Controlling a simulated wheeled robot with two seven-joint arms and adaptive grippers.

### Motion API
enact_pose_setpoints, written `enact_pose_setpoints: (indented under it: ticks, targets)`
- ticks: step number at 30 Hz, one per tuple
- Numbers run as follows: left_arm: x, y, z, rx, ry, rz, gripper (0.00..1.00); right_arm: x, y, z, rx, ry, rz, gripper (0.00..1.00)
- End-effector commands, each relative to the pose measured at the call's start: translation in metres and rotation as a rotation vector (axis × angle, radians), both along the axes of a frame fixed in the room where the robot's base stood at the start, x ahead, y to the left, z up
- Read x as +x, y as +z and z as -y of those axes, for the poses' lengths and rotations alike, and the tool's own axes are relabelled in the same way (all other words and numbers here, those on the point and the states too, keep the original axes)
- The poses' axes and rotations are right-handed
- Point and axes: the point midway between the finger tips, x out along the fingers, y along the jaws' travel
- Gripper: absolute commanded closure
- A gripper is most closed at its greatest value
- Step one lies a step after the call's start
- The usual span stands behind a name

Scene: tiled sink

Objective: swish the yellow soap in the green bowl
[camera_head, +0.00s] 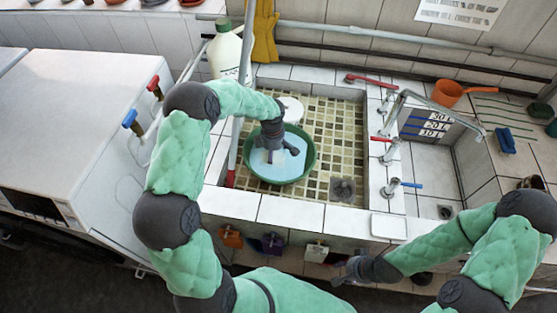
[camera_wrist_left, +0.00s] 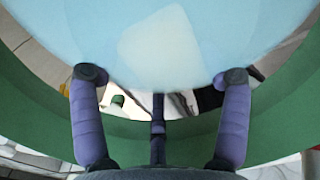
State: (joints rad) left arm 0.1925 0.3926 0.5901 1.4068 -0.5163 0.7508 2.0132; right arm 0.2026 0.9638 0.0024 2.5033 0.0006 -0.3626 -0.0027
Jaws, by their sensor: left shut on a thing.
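The green bowl (camera_head: 310,160) stands on the tiled floor of the sink and holds pale blue water. My left gripper (camera_head: 272,150) reaches down into it from above. A pale block, the yellow soap (camera_wrist_left: 162,48), shows washed-out through the water between and beyond the fingertips. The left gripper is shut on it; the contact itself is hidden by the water. My right gripper (camera_head: 342,271) is low in front of the sink, away from the bowl; its jaw opening is unclear.
A white bottle (camera_head: 225,55) and yellow gloves (camera_head: 265,35) are behind the sink. A white round thing (camera_head: 291,108) is behind the bowl. A drain (camera_head: 342,188) lies to its right. Taps (camera_head: 388,190) line the right edge; an orange dipper (camera_head: 448,92) stands beyond.

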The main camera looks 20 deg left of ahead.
Motion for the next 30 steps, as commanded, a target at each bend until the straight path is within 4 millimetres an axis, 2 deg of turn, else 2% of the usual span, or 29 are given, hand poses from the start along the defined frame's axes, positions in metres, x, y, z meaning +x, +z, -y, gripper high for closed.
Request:
enact_pose_setpoints:
  ticks: [15,25,30]
  targets:
    - [0.011,-0.001,0.041,0.000,-0.002,0.001,0.63,0.000,-0.012,0.000,0.000,0.000,0.000,0.60]
    - [0.012,0.000,0.043,0.000,0.000,0.001,0.63,0.000,-0.012,0.000,0.000,0.000,0.000,0.60]
    - [0.010,0.000,0.035,0.000,0.001,0.001,0.63,0.000,-0.013,0.000,0.000,0.000,0.000,0.60]
